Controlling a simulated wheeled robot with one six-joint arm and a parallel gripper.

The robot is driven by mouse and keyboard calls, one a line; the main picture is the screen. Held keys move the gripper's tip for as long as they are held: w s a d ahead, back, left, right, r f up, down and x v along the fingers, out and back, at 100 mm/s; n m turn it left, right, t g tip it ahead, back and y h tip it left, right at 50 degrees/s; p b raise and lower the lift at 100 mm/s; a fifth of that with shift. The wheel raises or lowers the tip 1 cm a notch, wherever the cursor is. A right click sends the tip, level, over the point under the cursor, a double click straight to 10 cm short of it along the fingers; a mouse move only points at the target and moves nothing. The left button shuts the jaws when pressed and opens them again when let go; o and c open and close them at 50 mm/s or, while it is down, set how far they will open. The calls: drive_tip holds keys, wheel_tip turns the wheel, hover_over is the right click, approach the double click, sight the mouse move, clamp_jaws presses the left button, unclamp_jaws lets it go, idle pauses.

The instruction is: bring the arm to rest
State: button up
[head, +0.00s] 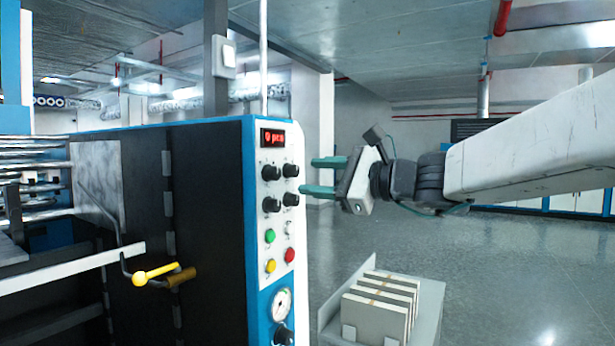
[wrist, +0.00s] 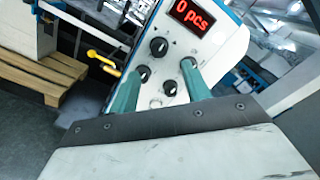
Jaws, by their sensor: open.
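My gripper (head: 322,176) is open, with two teal fingers pointing left at the machine's control panel (head: 277,222). The fingertips are at or close to the panel's black knobs (head: 291,171) in the head view; I cannot tell whether they touch. In the wrist view the fingers (wrist: 160,82) stand apart with nothing held between them, and the panel's knobs (wrist: 159,47) lie beyond them. A red display (wrist: 191,15) there reads "0 pcs". My arm reaches in from the right edge of the head view.
Below my gripper, a grey tray (head: 432,300) holds several pale blocks (head: 378,308). A yellow-handled crank (head: 156,273) sticks out of the machine at the left. A wooden pallet (wrist: 35,75) shows in the wrist view. The floor (head: 520,260) at the right is clear.

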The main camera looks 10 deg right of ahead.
drive_tip(key=s+d+f+n+g+h, duration=0.3)
drive_tip(key=s+f+n+g+h, duration=0.4)
drive_tip(key=s+f+n, duration=0.7)
drive_tip(key=s+d+f+n+g+h, duration=0.2)
drive_tip(key=s+d+f+h, duration=0.5)
drive_tip(key=s+d+f, duration=0.5)
drive_tip(key=s+d, duration=0.1)
drive_tip(key=s, duration=0.3)
drive_tip(key=shift+d+f+n+g, duration=0.25)
drive_tip(key=shift+d+n+g, duration=0.05)
drive_tip(key=shift+d, duration=0.1)
drive_tip(key=shift+c, duration=1.2)
drive_tip(key=shift+a, duration=0.15)
